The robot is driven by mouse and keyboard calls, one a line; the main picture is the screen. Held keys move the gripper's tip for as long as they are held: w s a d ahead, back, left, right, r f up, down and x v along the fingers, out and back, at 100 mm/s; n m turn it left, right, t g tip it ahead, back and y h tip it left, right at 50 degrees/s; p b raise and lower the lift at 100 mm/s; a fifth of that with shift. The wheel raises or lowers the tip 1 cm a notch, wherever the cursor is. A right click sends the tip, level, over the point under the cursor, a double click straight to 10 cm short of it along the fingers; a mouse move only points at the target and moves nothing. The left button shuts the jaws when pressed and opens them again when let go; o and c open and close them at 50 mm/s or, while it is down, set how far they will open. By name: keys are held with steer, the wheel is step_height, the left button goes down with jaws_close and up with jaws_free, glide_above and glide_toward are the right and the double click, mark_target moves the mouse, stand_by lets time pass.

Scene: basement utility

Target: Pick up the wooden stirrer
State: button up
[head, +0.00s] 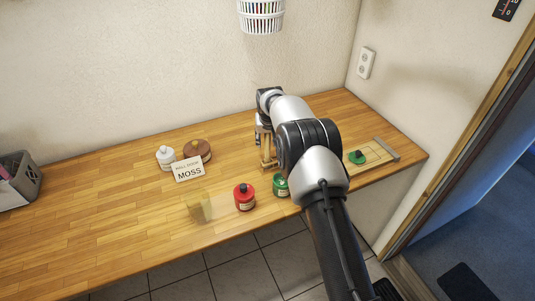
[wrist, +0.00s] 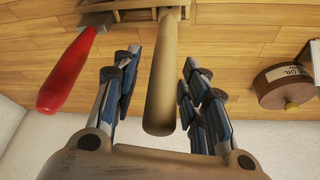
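The wooden stirrer (wrist: 163,85) shows in the wrist view as a pale, thick, rounded stick. Its far end meets a wooden rack (wrist: 125,14) at the top of that view. My gripper (wrist: 159,68) is open around it, with one finger on each side and visible gaps, so neither finger seems to touch it. In the head view my gripper (head: 262,137) is over the bench by the rack (head: 268,160), partly hidden by my arm. The stirrer cannot be made out clearly there.
A red-handled tool (wrist: 68,75) leans beside the left finger. A round brown oil tin (wrist: 285,88) lies to the right. On the bench (head: 100,215) stand a white bottle (head: 166,160), a MOSS card (head: 188,170), a red bottle (head: 244,198) and a green bottle (head: 281,187).

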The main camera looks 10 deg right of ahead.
jaws_close()
steer(key=shift+r, duration=0.1)
stand_by(0.4)
